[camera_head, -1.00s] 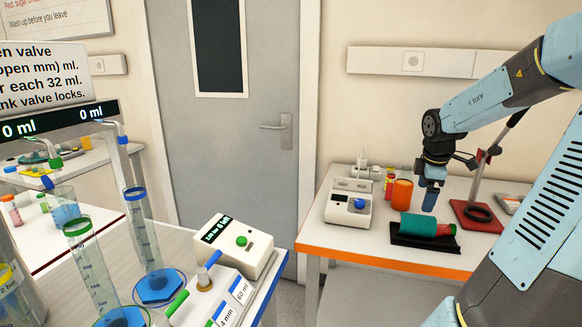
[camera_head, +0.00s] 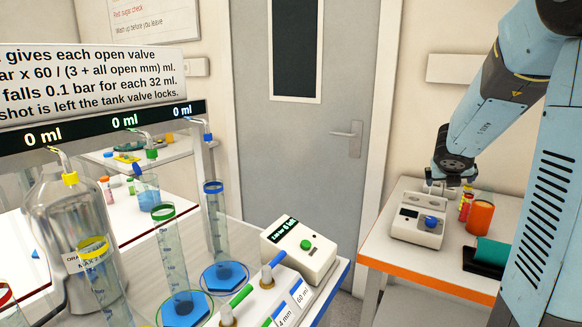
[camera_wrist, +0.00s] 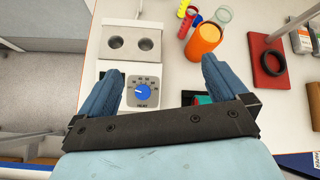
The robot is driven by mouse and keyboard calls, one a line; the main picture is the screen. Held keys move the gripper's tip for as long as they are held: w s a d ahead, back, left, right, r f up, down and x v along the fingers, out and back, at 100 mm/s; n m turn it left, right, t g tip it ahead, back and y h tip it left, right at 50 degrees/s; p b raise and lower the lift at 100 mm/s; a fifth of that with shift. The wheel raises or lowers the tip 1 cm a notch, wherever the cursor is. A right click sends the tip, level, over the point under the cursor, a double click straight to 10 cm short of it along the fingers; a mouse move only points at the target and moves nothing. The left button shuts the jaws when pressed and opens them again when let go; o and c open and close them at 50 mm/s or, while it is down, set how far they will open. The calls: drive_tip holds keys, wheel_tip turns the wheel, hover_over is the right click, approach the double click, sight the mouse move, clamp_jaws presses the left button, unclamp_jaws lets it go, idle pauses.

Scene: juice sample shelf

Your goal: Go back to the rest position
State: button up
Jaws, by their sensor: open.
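My gripper (camera_wrist: 166,90) shows in the wrist view with its two blue fingers spread wide apart and nothing between them. It hangs above the right-hand table (camera_head: 394,250), over the area of a white device with a blue dial (camera_wrist: 142,91). In the head view my arm comes down from the upper right and its wrist is above and behind that device (camera_head: 418,220); the fingers are hard to make out there. A teal cylinder (camera_head: 493,253) lies on a black holder (camera_head: 484,269) at the right, partly hidden by my arm.
An orange cup (camera_head: 480,218) stands right of the device. On the left bench are measuring cylinders (camera_head: 216,240) on blue bases, a steel tank (camera_head: 70,215) and a white box with a green button (camera_head: 303,250). A grey door (camera_head: 290,150) is behind. Floor shows between the tables.

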drive_tip(key=s+a+r+n+t+y, duration=0.1)
drive_tip(key=s+a+r+n+y, duration=0.2)
drive_tip(key=a+n, duration=0.75)
drive_tip(key=s+a+r+n+t+y, duration=0.1)
drive_tip(key=s+a+r+n+y, duration=0.2)
drive_tip(key=a+n, duration=0.75)
drive_tip(key=s+a+n+g, duration=0.2)
drive_tip(key=s+a+n, duration=0.2)
drive_tip(key=s+n, duration=0.6)
drive_tip(key=s+d+f+n+g, duration=0.1)
drive_tip(key=s+d+n, duration=0.3)
drive_tip(key=s+n, duration=0.4)
drive_tip(key=s+g, duration=0.1)
drive_tip(key=s, duration=0.4)
drive_tip(key=shift+s+f+g, duration=0.2)
drive_tip(key=shift+s+g, duration=0.05)
drive_tip(key=shift+g, duration=0.15)
drive_tip(key=shift+d, duration=0.1)
